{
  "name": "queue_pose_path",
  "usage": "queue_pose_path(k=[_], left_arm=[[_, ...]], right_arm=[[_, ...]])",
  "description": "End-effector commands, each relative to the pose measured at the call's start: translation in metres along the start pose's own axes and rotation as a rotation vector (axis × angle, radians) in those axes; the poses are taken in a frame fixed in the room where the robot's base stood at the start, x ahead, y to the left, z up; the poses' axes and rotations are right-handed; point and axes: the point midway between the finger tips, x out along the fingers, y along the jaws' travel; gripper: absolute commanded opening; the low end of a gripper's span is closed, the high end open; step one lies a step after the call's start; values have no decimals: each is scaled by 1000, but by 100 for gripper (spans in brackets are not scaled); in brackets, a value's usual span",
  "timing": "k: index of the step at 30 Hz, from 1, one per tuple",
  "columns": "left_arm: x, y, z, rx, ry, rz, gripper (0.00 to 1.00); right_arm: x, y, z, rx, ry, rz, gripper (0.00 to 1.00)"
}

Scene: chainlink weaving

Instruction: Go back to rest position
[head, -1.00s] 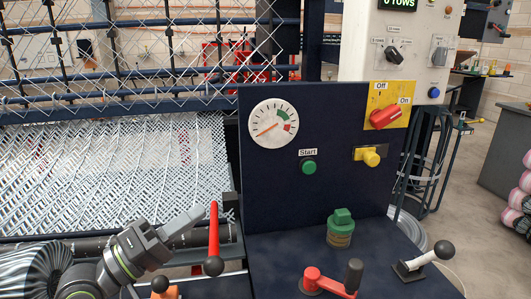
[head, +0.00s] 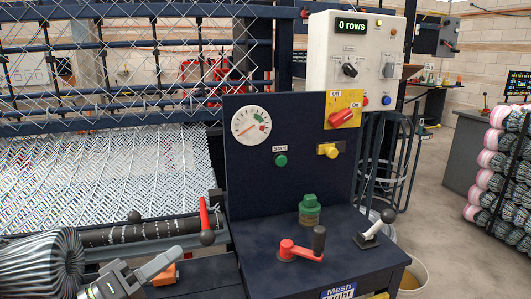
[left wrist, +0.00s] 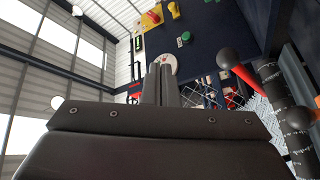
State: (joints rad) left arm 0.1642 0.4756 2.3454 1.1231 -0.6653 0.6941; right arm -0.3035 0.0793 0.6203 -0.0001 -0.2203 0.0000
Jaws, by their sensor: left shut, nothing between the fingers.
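My left gripper (head: 172,262) is in the lower left of the head view, its grey fingers together and empty. It is below and to the left of the red lever (head: 204,218) with a black ball end, apart from it. In the left wrist view the two fingers (left wrist: 160,85) lie side by side, pointing towards the dark control panel (left wrist: 210,38). The red lever's handle (left wrist: 243,74) shows right of the fingers there. My right gripper is in neither view.
The control panel (head: 310,180) carries a gauge (head: 250,125), green Start button (head: 280,160) and red switch (head: 342,118). Wire mesh (head: 110,175) spans the left.

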Motion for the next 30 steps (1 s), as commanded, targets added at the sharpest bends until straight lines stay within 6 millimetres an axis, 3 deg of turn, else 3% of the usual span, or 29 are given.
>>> queue_pose_path(k=[8,13,18,21,25,30], left_arm=[[-29,-63,41,146,-57,-256,0],[-69,-114,79,260,-144,-499,0],[-151,-171,134,377,-341,-862,0],[-203,-188,162,413,-475,-1050,0],[-264,-194,192,420,-641,-1243,0],[-331,-188,222,393,-842,-1436,0]], right_arm=[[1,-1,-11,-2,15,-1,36],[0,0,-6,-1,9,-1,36],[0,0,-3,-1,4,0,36],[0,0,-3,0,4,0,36],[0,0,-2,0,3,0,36],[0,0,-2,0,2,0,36]])
